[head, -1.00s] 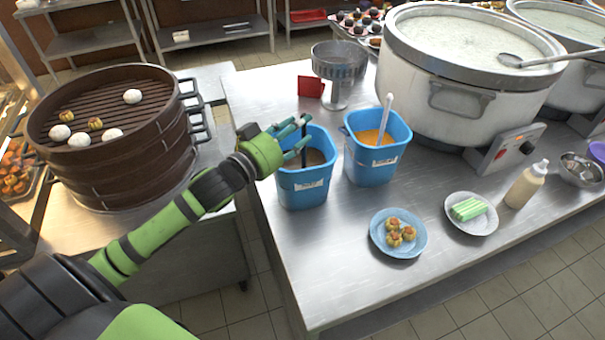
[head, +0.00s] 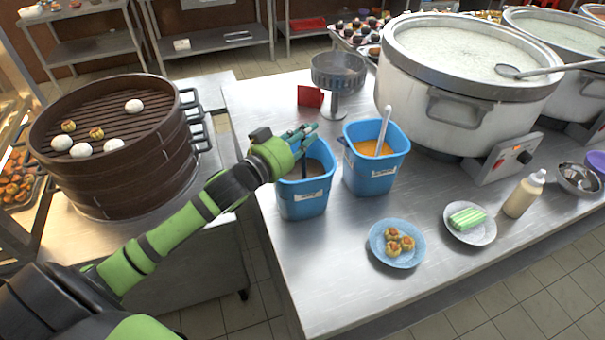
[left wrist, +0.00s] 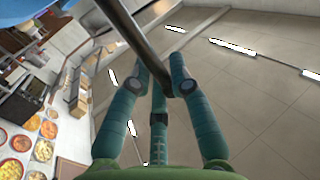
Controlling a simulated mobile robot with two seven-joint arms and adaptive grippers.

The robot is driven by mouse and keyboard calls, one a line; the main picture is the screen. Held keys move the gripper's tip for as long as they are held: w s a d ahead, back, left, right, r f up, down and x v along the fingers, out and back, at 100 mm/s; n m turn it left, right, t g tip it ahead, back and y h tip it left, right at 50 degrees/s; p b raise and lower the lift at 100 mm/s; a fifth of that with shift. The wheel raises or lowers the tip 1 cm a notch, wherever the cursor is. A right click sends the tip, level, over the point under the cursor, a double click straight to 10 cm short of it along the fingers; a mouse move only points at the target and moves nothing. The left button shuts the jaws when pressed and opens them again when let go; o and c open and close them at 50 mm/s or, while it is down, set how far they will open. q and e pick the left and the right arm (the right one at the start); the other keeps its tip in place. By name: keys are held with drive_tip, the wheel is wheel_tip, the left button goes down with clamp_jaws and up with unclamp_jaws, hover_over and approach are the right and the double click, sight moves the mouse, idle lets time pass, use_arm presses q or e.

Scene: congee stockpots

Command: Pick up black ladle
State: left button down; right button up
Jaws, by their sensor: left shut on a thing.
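My left gripper (head: 306,138) is above the left blue bucket (head: 304,204), with its fingers closed. It is shut on the dark handle of the black ladle (head: 304,167), which runs down into the brownish contents of that bucket. In the left wrist view the ladle's handle (left wrist: 135,42) crosses between the fingertips (left wrist: 163,86). The ladle's lower end is hidden inside the bucket. My right gripper is not in view.
A second blue bucket (head: 371,178) with orange contents and a pale-handled utensil (head: 385,125) stands close on the right. A metal stand (head: 338,80) and a red block (head: 311,96) are behind. A plate of dumplings (head: 397,258) lies in front.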

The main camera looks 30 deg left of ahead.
use_arm(q)
wheel_tip(320, 180, up, 10)
drive_tip(key=shift+f, duration=0.1)
wheel_tip(320, 180, up, 12)
drive_tip(key=p, duration=1.1)
drive_tip(key=shift+p, duration=0.35)
